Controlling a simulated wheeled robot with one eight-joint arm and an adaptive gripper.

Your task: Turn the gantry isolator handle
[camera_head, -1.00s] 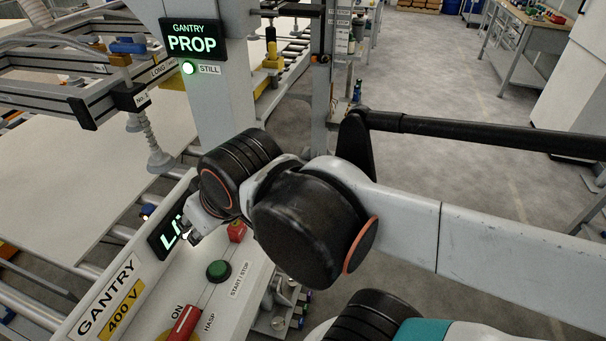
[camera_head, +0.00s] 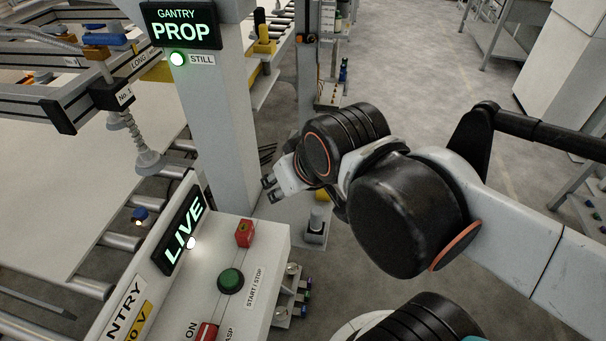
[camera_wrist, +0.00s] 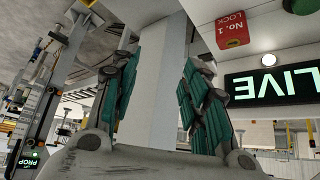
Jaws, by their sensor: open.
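The red isolator handle (camera_head: 205,332) sits at the "ON" mark on the gantry panel, at the bottom edge of the head view and partly cut off. The panel (camera_head: 262,240) carries a lit "LIVE" display (camera_head: 184,229), a green start/stop button (camera_head: 230,281) and a red "No. 1 LOCK" piece (camera_head: 244,233). My gripper (camera_head: 268,188) is beyond the panel's far edge, apart from the handle. In the wrist view my gripper (camera_wrist: 160,68) is open and empty, its teal-padded fingers on either side of a pale post behind. The handle does not show in that view.
A grey post (camera_head: 222,130) with a "GANTRY PROP" sign (camera_head: 181,26) and green "STILL" lamp stands behind the panel. A suction cup (camera_head: 148,160) hangs over a pale sheet (camera_head: 60,190) on rollers at left.

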